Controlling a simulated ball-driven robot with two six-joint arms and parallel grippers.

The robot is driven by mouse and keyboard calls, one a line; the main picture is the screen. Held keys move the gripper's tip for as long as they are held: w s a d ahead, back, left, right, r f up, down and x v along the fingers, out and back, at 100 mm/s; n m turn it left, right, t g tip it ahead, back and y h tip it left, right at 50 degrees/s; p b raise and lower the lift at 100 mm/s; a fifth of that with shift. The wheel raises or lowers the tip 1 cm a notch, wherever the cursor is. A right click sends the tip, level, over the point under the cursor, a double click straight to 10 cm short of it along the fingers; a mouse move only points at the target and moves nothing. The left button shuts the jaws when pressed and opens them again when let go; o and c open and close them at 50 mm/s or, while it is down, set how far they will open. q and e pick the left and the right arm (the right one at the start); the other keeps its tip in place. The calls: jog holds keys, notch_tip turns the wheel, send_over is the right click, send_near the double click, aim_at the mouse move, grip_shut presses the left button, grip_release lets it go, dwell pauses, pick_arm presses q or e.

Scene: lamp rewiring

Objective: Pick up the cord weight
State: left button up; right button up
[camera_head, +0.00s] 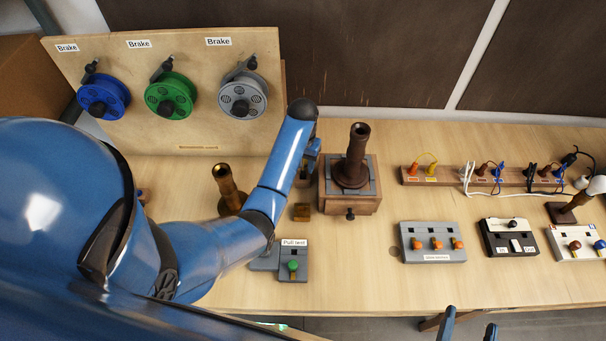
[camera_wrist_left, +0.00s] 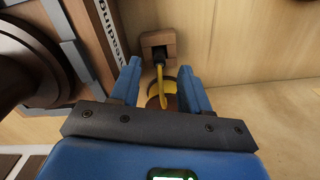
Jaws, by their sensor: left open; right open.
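In the left wrist view a round brass-coloured piece (camera_wrist_left: 160,101), which looks like the cord weight, sits between the fingers of my open left gripper (camera_wrist_left: 163,85). A yellow cord runs from it toward a small brown wooden block (camera_wrist_left: 158,40) with a dark part in front. Contact with the fingers cannot be made out. In the head view my left gripper (camera_head: 311,158) is mostly hidden by its arm, just left of the wooden box, and the weight is not clearly seen. My right gripper (camera_head: 468,331) is open and empty at the bottom edge.
The wooden box (camera_head: 345,205) with a dark lamp tube (camera_head: 356,155) stands right of my left gripper. Switch boxes (camera_head: 432,243) and a plug strip (camera_head: 470,176) fill the right side.

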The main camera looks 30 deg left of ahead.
aim_at(303, 171)
pick_arm(q)
jog(key=shift+f+p, duration=0.55)
jog(key=shift+f, duration=1.6)
grip_shut()
